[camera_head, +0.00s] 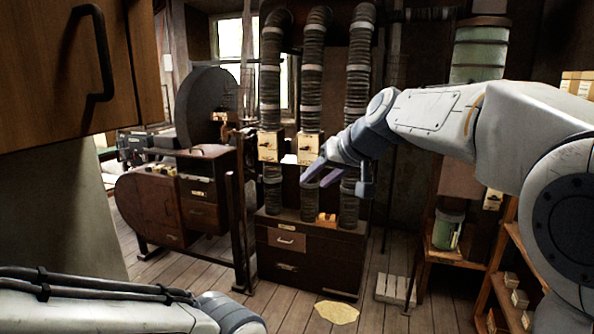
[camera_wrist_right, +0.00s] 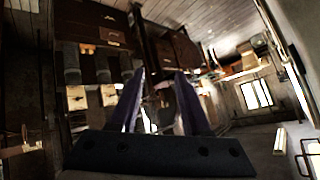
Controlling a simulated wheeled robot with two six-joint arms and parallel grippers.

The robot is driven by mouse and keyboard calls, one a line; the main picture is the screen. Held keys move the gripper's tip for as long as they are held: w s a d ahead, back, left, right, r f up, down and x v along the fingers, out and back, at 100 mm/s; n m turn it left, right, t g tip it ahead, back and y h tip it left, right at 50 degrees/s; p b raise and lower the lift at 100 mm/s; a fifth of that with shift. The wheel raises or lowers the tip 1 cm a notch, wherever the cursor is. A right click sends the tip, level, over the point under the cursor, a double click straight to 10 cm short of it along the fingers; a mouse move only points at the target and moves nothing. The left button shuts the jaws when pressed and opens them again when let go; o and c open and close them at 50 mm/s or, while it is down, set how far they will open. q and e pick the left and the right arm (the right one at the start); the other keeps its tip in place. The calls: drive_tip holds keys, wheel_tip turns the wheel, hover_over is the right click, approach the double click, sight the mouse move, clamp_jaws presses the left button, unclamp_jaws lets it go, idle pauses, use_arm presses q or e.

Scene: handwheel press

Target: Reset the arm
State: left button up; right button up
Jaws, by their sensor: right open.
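My right arm reaches in from the right in the head view. Its gripper (camera_head: 318,178) is open and empty, in front of the ribbed ducts. In the right wrist view the two purple fingers (camera_wrist_right: 160,82) stand apart with nothing between them. My left arm lies low at the left in the head view, and its gripper is out of the picture.
Three ribbed ducts (camera_head: 311,80) run down to a dark drawer cabinet (camera_head: 310,262). A machine with a large dark disc (camera_head: 205,105) stands left. A wooden cupboard (camera_head: 55,60) hangs close at upper left. Shelves (camera_head: 505,275) stand right. A yellow patch (camera_head: 337,312) lies on the floor.

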drive_tip(key=s+d+f+m+g+h, duration=0.15)
drive_tip(key=s+d+f, duration=0.25)
drive_tip(key=f, duration=0.4)
drive_tip(key=s+d+f+g+h, duration=0.15)
drive_tip(key=s+d+f, duration=0.25)
drive_tip(key=f, duration=0.5)
drive_tip(key=s+d+f+g+h, duration=0.1)
drive_tip(key=s+d+f, duration=0.2)
drive_tip(key=s+f, duration=0.35)
drive_tip(key=s+d+f+g+h, duration=0.1)
drive_tip(key=s+d+f+g, duration=0.15)
drive_tip(key=s+f, duration=0.45)
drive_tip(key=s+a+r+n+g+b, duration=0.1)
drive_tip(key=s+a+n+b, duration=0.3)
drive_tip(key=s+a, duration=0.9)
drive_tip(key=s+r+n, duration=0.1)
drive_tip(key=s+n, duration=0.1)
drive_tip(key=n, duration=0.1)
drive_tip(key=shift+a+r+g+y, duration=0.15)
drive_tip(key=shift+g+y, duration=0.15)
drive_tip(key=shift+g, duration=0.05)
drive_tip(key=shift+c, duration=0.2)
